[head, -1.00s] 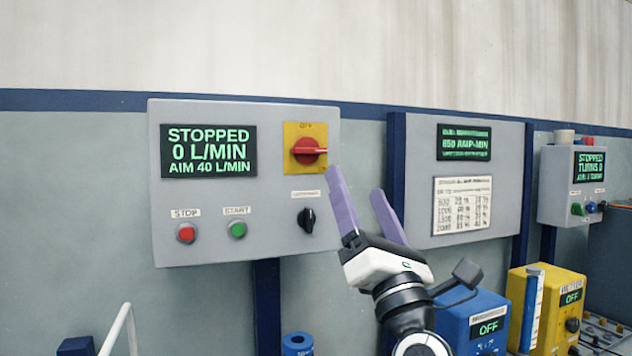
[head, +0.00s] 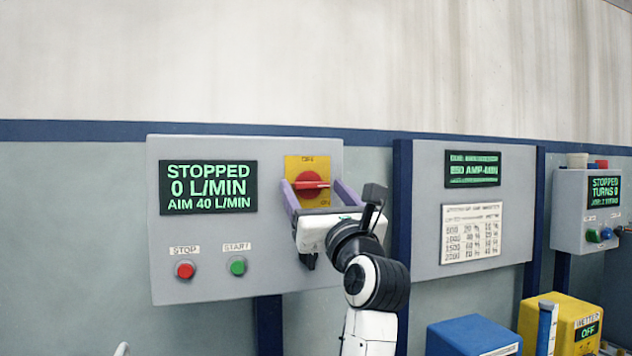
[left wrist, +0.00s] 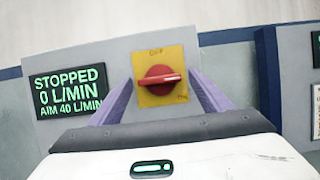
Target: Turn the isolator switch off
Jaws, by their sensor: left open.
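The isolator switch is a red rotary knob (head: 311,184) on a yellow plate (head: 308,164) on the grey control panel (head: 220,284). Its red handle lies about horizontal, with OFF marked at the plate's top and another label, likely ON, at the lower right. In the left wrist view the knob (left wrist: 159,79) sits between my fingers, near the middle. My left gripper (head: 316,188) is open, its two purple fingers on either side of the knob. Whether they touch it cannot be told. The black knob below is mostly hidden behind my gripper. My right gripper is out of view.
The panel also has a display (head: 208,187) reading STOPPED 0 L/MIN, a red STOP button (head: 185,269) and a green START button (head: 238,265). A second panel (head: 487,248) stands to the right. Blue (head: 470,336) and yellow (head: 545,308) boxes are lower right.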

